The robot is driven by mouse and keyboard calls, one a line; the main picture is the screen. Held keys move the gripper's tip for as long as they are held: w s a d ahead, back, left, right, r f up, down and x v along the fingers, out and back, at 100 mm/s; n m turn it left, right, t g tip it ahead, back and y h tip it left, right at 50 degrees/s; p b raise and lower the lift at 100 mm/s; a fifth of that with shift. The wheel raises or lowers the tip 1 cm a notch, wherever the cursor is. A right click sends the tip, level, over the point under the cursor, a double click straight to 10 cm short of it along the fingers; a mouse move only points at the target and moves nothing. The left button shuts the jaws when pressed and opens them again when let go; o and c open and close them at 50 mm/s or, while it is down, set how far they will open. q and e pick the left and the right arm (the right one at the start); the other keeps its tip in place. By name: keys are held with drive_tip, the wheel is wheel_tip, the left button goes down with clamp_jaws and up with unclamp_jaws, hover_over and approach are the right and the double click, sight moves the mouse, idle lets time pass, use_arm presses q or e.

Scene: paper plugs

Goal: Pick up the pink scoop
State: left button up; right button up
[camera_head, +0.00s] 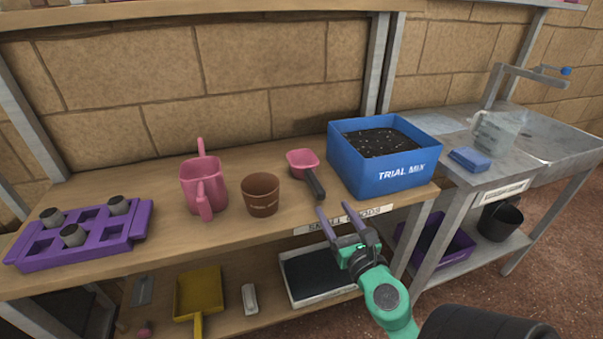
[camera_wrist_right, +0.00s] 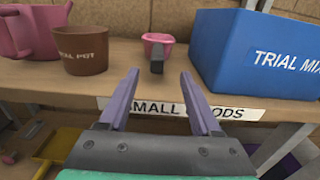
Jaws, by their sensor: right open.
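The pink scoop (camera_head: 303,160) lies on the wooden bench top between the brown pot and the blue box. Its dark handle (camera_head: 315,183) points toward the bench's front edge. In the right wrist view the scoop (camera_wrist_right: 157,40) is straight ahead, with the handle end (camera_wrist_right: 157,62) facing me. My right gripper (camera_head: 345,222) is open and empty, in front of the bench edge and short of the handle. Its two purple fingers (camera_wrist_right: 158,95) frame the handle from a distance in the wrist view. My left gripper is not in view.
The blue "TRIAL MIX" box (camera_head: 382,176) of dark soil stands just right of the scoop. The brown pot (camera_head: 261,197) and pink watering can (camera_head: 204,187) stand to its left. A purple tray (camera_head: 85,243) with small pots is far left. A lower shelf holds a yellow dustpan (camera_head: 198,293).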

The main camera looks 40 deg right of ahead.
drive_tip(key=w, duration=0.1)
drive_tip(key=w+d+p, duration=0.1)
drive_tip(key=w+r+p, duration=0.1)
drive_tip(key=shift+w+d+r, duration=0.1)
drive_tip(key=shift+w+d, duration=0.05)
drive_tip(key=shift+w, duration=0.25)
drive_tip(key=p, duration=0.1)
approach(307, 169)
drive_tip(key=x, duration=0.5)
drive_tip(key=shift+s+d, duration=0.1)
drive_tip(key=shift+d, duration=0.05)
drive_tip(key=shift+w+d+f, duration=0.1)
drive_tip(key=shift+w+f, duration=0.2)
drive_tip(key=shift+w, duration=0.05)
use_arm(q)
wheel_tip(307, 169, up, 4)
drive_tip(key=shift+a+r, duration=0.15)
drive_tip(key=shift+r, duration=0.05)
use_arm(e)
drive_tip(key=shift+s, duration=0.1)
clamp_jaws()
